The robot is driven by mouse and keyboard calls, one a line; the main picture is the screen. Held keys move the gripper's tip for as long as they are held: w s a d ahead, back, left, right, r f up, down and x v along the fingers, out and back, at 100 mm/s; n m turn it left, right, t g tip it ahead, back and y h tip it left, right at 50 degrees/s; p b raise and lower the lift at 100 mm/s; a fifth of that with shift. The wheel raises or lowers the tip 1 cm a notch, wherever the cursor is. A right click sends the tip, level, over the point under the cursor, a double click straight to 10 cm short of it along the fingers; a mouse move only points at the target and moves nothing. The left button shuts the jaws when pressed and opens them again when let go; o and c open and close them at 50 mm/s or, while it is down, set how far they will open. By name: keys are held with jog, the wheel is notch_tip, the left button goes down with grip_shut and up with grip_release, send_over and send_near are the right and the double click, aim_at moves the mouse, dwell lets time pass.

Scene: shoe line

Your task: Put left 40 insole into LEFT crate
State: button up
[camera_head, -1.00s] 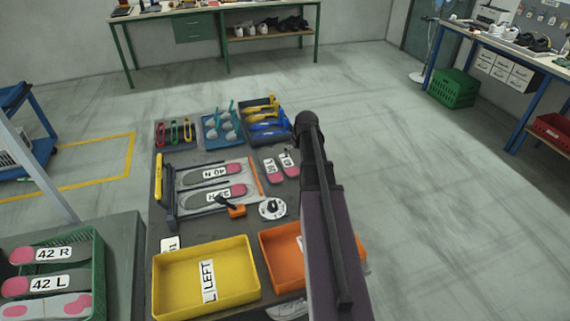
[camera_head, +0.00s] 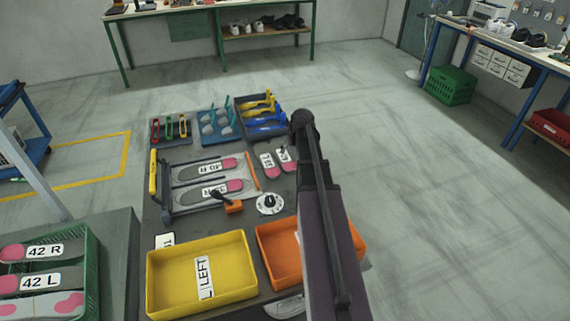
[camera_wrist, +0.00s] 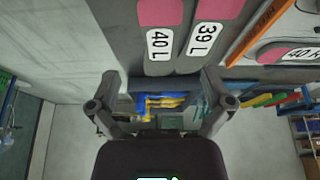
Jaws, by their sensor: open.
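The left 40 insole (camera_wrist: 159,40), pink and grey with a white "40 L" label, lies on the bench top beside the "39 L" insole (camera_wrist: 205,35) in the wrist view. In the head view the pair lies right of the orange strip, and the 40 L insole (camera_head: 285,158) is partly covered by my arm. My gripper (camera_wrist: 161,76) is open and empty, its fingers apart below the two labels in the wrist view. My arm hides it in the head view. The LEFT crate (camera_head: 243,250) is yellow, empty, and stands at the bench's near side.
An orange crate (camera_head: 269,240) stands right of the yellow one, partly behind my arm. A tray (camera_head: 172,208) left of the pair holds two more insoles. Tool bins (camera_head: 262,126) line the far end.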

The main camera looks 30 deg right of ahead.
jog(key=b, duration=0.4)
send_over(289, 163)
jog(key=s, duration=0.2)
jog(key=shift+a+f, duration=0.15)
jog(key=shift+f, duration=1.1)
jog(key=shift+a+f, duration=0.1)
jog(key=shift+f, duration=1.1)
jog(key=shift+b+x, duration=2.6)
jog(key=shift+s+a, duration=0.1)
jog(key=c, duration=0.9)
jog(key=shift+r, duration=0.2)
